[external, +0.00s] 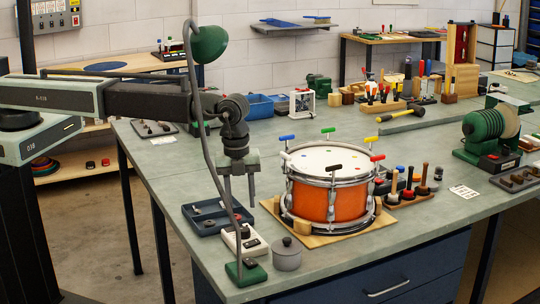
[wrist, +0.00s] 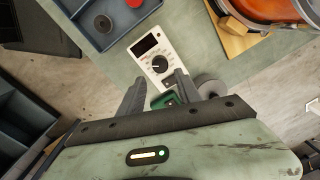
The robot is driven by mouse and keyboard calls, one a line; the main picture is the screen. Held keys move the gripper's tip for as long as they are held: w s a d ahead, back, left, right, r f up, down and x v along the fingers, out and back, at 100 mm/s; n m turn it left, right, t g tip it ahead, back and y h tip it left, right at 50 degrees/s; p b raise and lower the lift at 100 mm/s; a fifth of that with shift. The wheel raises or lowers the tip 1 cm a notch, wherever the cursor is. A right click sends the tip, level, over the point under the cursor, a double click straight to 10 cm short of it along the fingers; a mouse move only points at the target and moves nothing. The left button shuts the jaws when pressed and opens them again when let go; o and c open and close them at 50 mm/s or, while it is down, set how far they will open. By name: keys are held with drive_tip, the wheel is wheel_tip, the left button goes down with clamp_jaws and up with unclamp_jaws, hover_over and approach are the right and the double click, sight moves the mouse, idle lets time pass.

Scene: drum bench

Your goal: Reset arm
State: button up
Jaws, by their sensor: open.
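My gripper (external: 238,185) hangs from my outstretched arm, left of the drum and above the bench. It points downward with its two fingers apart and nothing between them. In the wrist view, my gripper (wrist: 158,90) shows both fingers spread over the bench edge. An orange snare drum (external: 328,197) with a white head stands on a wooden board (external: 290,228). Coloured T-handled keys sit around its rim, in blue, green, yellow, red and black. The drum's lower edge (wrist: 262,10) also shows at the top right of the wrist view.
Near my gripper are a blue tray (external: 200,228), a white meter with a dial (external: 246,240), a grey lidded pot (external: 287,256) and a green lamp (external: 209,45) with its thin stem. A green motor (external: 485,137) stands at right. Bare bench (external: 420,225) lies right of the drum.

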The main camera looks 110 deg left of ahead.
drive_tip(key=shift+f, duration=0.15)
drive_tip(key=s+n, duration=1.3)
drive_tip(key=s, duration=1.2)
wheel_tip(320, 180, down, 49)
drive_tip(key=b, duration=4.9)
drive_tip(key=shift+a+g, duration=0.15)
drive_tip(key=shift+g, duration=0.15)
drive_tip(key=shift+c, duration=0.3)
